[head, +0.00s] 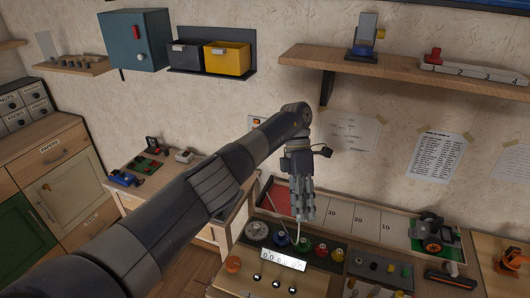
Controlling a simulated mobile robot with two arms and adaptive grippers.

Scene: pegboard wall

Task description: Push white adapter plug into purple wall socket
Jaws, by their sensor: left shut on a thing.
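My left gripper (304,216) reaches across the middle of the head view and points down over the workbench. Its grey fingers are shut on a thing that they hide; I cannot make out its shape. A thin white cord (291,222) shows beside the fingers and runs down toward the bench panel. I cannot pick out the white adapter plug for certain. No purple wall socket can be made out. A small pale plate (257,121) with coloured marks is on the wall behind my arm, partly hidden. My right gripper is not in view.
A control box (284,261) with a display and knobs stands below the gripper. A wooden shelf (400,71) juts from the wall at the upper right. A teal cabinet (134,41) and a yellow bin (227,59) hang at the upper left. Taped papers (437,156) are at right.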

